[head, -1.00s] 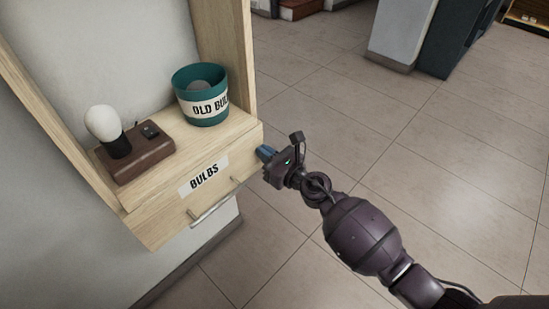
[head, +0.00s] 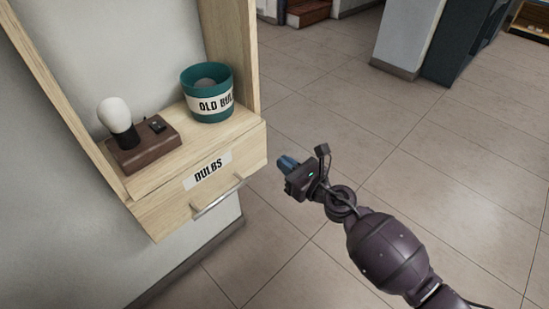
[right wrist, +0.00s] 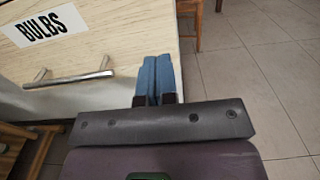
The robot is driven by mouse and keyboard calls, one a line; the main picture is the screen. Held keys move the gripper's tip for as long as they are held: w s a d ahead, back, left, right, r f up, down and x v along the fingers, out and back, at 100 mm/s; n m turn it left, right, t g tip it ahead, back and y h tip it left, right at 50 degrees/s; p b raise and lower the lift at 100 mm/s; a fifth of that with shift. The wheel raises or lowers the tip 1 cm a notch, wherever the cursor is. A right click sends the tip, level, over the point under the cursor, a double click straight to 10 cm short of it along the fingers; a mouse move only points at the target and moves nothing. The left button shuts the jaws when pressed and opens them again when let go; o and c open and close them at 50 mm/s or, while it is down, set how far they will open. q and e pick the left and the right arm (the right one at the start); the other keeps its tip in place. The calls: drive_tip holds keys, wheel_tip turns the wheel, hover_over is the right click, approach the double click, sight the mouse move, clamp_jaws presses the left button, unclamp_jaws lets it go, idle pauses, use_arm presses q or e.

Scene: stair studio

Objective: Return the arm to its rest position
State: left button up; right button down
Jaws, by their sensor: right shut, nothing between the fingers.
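My right gripper (head: 287,164) is shut and empty in the head view, a little to the right of the wooden drawer unit and apart from it. Its blue fingers are pressed together in the right wrist view (right wrist: 153,80), where the drawer front shows to their left. My right arm reaches in from the lower right of the head view. My left gripper is not in view.
The BULBS drawer (head: 205,195) has a metal handle (head: 218,198). On the unit stand a brown lamp base (head: 143,150) with a white bulb (head: 113,114) and a teal OLD BULBS bin (head: 207,76). The tiled floor (head: 410,150) to the right is clear.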

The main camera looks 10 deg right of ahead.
drive_tip(key=s+d+r+m+t+h+p, duration=0.15)
drive_tip(key=s+d+m+h+p, duration=0.25)
drive_tip(key=s+d+m, duration=0.55)
drive_tip(key=s+d+r+m+h+p, duration=0.3)
drive_tip(key=s+d+m+h+p, duration=0.15)
drive_tip(key=s+m, duration=0.9)
use_arm(q)
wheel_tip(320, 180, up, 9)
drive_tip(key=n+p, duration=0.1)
drive_tip(key=p, duration=0.5)
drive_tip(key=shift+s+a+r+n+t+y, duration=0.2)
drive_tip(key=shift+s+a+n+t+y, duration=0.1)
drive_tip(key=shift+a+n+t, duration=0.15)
use_arm(e)
drive_tip(key=s+d+f+m+g+h, duration=0.1)
drive_tip(key=s+m+g, duration=0.1)
drive_tip(key=s+m, duration=0.6)
drive_tip(key=s+d+f+m+g+h, duration=0.1)
drive_tip(key=s+m+g, duration=0.2)
drive_tip(key=s+m, duration=0.6)
drive_tip(key=shift+s+d+m, duration=0.3)
drive_tip(key=shift+d+m, duration=0.1)
drive_tip(key=shift+m, duration=0.7)
